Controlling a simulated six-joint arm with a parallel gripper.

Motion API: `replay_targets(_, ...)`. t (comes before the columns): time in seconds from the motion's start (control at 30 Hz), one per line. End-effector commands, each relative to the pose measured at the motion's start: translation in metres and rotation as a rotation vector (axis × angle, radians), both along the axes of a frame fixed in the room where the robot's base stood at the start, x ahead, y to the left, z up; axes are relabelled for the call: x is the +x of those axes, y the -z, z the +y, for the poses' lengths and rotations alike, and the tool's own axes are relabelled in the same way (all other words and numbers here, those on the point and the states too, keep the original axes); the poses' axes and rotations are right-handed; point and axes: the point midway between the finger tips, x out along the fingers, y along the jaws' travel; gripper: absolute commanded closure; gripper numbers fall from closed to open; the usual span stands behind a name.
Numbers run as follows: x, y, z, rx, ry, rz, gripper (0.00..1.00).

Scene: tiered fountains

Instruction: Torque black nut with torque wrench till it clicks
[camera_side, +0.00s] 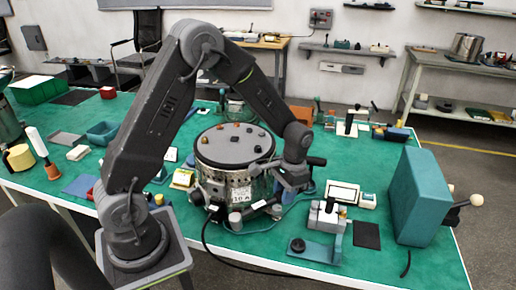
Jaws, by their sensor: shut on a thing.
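A round metal drum (226,182) with a grey flat top stands mid-bench. Several small orange and dark pieces sit on its top; one dark piece (234,138) could be the black nut, but it is too small to be sure. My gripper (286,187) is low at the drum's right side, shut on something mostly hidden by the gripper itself. A short dark bar (316,161) sticks out to the right by my wrist; it looks like part of the torque wrench, though its head is not clear. I cannot tell whether it touches a nut.
A teal box (418,196) stands at the right. A small clamp-like fixture (325,217) and a dark pad (366,235) lie right of the drum. A black cable (221,252) runs along the front. Blue bins and small tools crowd the left; the green bench top (245,247) has some free room in front.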

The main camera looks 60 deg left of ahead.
Motion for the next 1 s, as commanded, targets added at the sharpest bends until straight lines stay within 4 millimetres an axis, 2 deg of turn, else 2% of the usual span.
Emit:
replay_targets(0.17,0.001,-0.005,0.0,0.0,0.0,-0.002,1.0)
replay_targets(0.27,0.001,-0.02,0.0,0.001,0.0,-0.003,1.0)
replay_targets(0.37,0.002,-0.048,0.0,0.001,0.0,-0.003,1.0)
replay_targets(0.7,0.001,-0.188,0.0,0.001,0.0,0.016,1.0)
replay_targets(0.8,0.001,-0.221,0.0,0.001,0.0,0.023,1.0)
replay_targets(1.0,0.001,-0.272,0.0,0.001,0.0,0.034,1.0)
